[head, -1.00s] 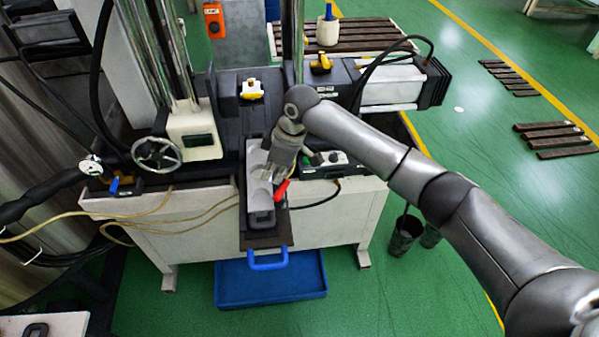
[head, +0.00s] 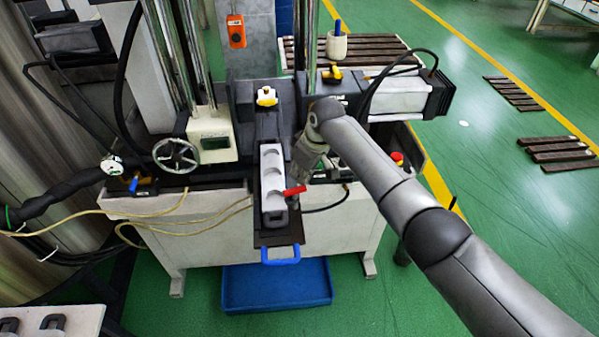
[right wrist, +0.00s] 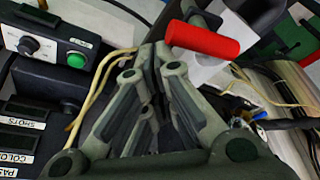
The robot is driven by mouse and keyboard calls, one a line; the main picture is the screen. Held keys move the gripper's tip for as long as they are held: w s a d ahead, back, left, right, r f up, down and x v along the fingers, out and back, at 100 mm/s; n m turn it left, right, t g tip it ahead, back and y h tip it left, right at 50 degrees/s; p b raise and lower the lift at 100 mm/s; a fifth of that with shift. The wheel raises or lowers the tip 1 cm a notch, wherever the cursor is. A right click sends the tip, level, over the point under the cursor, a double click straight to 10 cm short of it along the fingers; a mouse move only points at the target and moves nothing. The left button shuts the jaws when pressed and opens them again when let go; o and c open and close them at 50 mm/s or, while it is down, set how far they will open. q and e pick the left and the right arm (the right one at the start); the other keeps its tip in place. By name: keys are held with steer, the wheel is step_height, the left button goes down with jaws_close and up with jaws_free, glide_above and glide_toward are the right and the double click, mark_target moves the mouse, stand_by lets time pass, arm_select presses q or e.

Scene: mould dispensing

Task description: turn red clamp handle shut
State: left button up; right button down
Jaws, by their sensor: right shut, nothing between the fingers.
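The red clamp handle (head: 294,191) lies nearly level at the right front edge of the pale mould (head: 271,177), which has round cavities. In the right wrist view the red handle (right wrist: 203,40) is a thick cylinder close to the right of my fingertips. My right gripper (head: 294,204) points down beside the mould's right side, by the handle. In the right wrist view the fingers of my right gripper (right wrist: 156,52) are together and hold nothing. I cannot tell whether they touch the handle. My left gripper is not in view.
The mould rests on a dark slide with a blue pull handle (head: 281,258). A blue tray (head: 277,287) lies on the floor below. A control box with a green button (right wrist: 76,59) is near the gripper. A handwheel (head: 176,156) and loose yellow hoses are left.

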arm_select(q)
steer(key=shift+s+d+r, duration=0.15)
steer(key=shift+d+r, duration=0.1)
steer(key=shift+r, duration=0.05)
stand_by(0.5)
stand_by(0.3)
